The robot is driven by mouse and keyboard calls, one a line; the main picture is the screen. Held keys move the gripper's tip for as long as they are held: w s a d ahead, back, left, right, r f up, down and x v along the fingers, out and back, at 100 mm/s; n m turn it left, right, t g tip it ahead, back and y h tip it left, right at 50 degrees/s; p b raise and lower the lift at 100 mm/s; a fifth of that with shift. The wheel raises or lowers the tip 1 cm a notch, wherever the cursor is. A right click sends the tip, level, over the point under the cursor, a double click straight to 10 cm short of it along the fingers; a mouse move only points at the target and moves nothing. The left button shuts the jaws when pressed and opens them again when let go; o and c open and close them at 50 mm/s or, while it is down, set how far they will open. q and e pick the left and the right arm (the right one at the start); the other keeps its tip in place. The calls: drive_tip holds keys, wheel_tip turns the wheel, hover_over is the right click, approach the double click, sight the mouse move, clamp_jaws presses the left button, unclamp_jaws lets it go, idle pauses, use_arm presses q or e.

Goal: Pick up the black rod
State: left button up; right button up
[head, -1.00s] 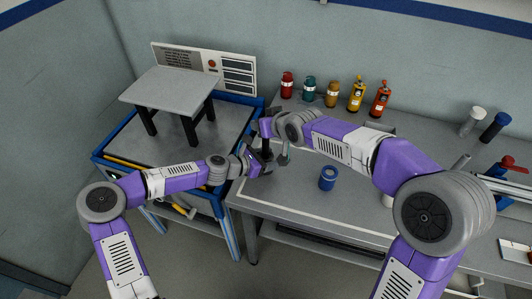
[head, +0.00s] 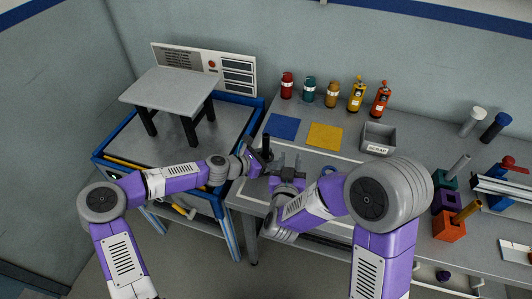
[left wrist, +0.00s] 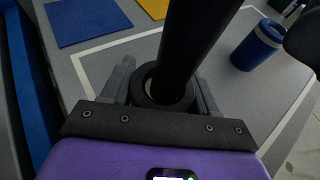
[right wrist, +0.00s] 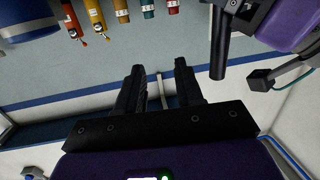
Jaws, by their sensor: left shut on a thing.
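The black rod (head: 266,143) stands roughly upright in my left gripper (head: 257,160) near the table's left edge. In the left wrist view the rod (left wrist: 190,45) rises between the two fingers, with a dark ring around its lower end. The left gripper is shut on it. My right gripper (head: 289,166) is just right of the rod, apart from it. In the right wrist view the right gripper (right wrist: 157,80) has its fingers spread and nothing between them. The rod (right wrist: 219,48) also shows there, beside those fingers.
A blue cylinder (head: 328,169) stands close to my right gripper. Behind lie a blue mat (head: 283,126), a yellow mat (head: 325,136) and a grey scrap bin (head: 378,138). Several bottles line the wall. A blue-framed cart (head: 120,140) with a small grey table (head: 172,88) is at left.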

drive_tip(key=t+y, duration=0.1)
drive_tip(key=y, duration=0.1)
approach(265, 144)
drive_tip(key=shift+n, duration=0.4)
drive_tip(key=w, duration=0.8)
drive_tip(key=shift+w+d, duration=0.15)
drive_tip(key=shift+w, duration=0.25)
clamp_jaws()
